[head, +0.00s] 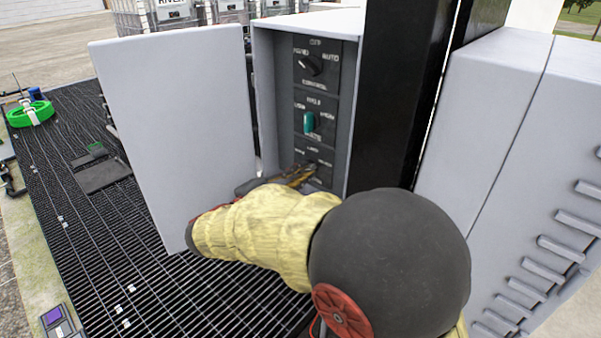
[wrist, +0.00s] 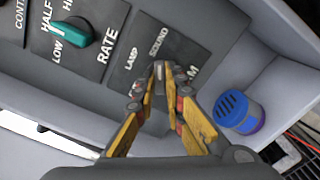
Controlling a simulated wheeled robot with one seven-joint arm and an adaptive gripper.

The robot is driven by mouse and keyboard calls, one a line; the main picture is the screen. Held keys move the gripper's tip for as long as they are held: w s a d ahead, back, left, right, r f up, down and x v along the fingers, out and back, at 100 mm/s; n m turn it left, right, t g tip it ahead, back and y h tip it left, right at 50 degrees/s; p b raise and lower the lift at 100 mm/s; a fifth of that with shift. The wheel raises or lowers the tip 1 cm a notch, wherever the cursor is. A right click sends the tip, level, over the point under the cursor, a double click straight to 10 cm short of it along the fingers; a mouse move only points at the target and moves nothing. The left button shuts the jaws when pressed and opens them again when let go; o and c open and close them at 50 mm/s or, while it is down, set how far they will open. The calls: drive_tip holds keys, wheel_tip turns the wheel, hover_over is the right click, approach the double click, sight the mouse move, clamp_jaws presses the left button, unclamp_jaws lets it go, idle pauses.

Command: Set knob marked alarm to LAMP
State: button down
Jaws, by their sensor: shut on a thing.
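The alarm plate (head: 321,160) is the lowest dark plate in the open grey cabinet, with white lettering. In the wrist view the plate (wrist: 133,77) shows LAMP and SOUND, and the end of a larger word ending in M. My gripper (head: 298,175) is at this plate. In the wrist view its yellow fingers (wrist: 161,82) close together just beside the LAMP and SOUND labels, shut on the alarm knob. The fingers hide most of the knob, so I cannot tell which label it points to.
A teal knob (head: 309,122) on the RATE plate and a black knob (head: 310,65) sit above. The open cabinet door (head: 170,130) stands to the left, a black post (head: 402,90) to the right. A blue slotted cylinder (wrist: 240,112) is beside the fingers.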

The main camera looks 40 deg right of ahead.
drive_tip(key=shift+r, duration=0.1)
drive_tip(key=shift+w+n+p, duration=0.15)
drive_tip(key=shift+n+p, duration=5.55)
drive_tip(key=shift+p, duration=1.05)
drive_tip(key=c, duration=1.8)
unclamp_jaws()
drive_tip(key=shift+c, duration=0.2)
